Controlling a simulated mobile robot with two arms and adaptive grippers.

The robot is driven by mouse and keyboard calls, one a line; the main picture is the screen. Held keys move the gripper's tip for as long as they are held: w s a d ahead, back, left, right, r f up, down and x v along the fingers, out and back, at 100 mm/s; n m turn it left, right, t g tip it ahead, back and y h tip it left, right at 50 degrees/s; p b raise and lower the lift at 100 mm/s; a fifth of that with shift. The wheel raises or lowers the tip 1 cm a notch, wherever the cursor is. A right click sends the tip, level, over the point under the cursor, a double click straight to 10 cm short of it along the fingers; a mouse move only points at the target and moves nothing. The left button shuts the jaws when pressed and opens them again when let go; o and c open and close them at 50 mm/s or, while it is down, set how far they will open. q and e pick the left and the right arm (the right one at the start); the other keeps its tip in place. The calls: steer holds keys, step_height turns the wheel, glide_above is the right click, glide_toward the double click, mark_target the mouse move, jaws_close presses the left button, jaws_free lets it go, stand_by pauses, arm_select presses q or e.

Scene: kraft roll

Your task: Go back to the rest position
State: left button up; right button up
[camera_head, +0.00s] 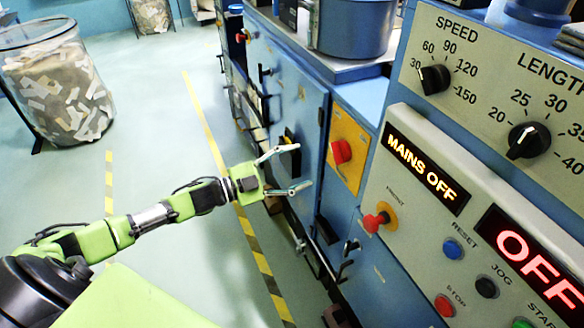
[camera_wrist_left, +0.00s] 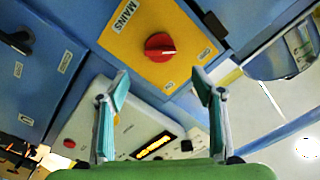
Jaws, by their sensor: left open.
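My left gripper (camera_head: 290,171) is open and empty, held in front of the blue machine cabinet. In the left wrist view its two fingers (camera_wrist_left: 160,90) stand wide apart with nothing between them. Ahead of the fingers is the red MAINS knob (camera_wrist_left: 159,45) on a yellow plate (camera_wrist_left: 188,32). In the head view the red knob (camera_head: 341,152) sits to the right of the fingertips, apart from them. The display (camera_head: 426,174) reads MAINS OFF, and a larger red display (camera_head: 530,262) reads OFF. My right gripper is not in view.
A control panel (camera_head: 400,232) with buttons and SPEED and LENGTH dials fills the right side. A wire bin of paper scraps (camera_head: 58,85) stands at the upper left. Yellow-black floor tape (camera_head: 252,245) runs beside the machine. The floor left of it is largely clear.

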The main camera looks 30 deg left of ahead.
arm_select(q)
steer(key=shift+s+a, duration=0.4)
steer(key=shift+s, duration=0.1)
steer(key=s+a+f+n+y+b, duration=0.1)
steer(key=s+a+f+n+y, duration=0.2)
steer(key=f, duration=0.9)
steer(key=a+f+n+y+b, duration=0.1)
steer(key=a+f+n+y, duration=0.3)
steer(key=f, duration=0.8)
steer(key=s+f+n+g+y, duration=0.35)
steer(key=s+f, duration=0.75)
steer(key=f, duration=0.5)
steer(key=s+d+f+n+g, duration=0.25)
steer(key=s+f+g, duration=0.25)
steer(key=s+f, duration=0.8)
steer(key=s+d+f+g, duration=0.2)
steer(key=s+d+f, duration=0.1)
steer(key=s, duration=0.8)
steer(key=s+d+f+n+g+b, duration=0.1)
steer(key=s+d, duration=0.4)
steer(key=s, duration=0.7)
step_height(320, 180, down, 2)
steer(key=shift+d+f+g+b, duration=0.25)
steer(key=shift+d+g+b, duration=0.05)
steer(key=shift+g, duration=0.55)
steer(key=shift+y, duration=0.25)
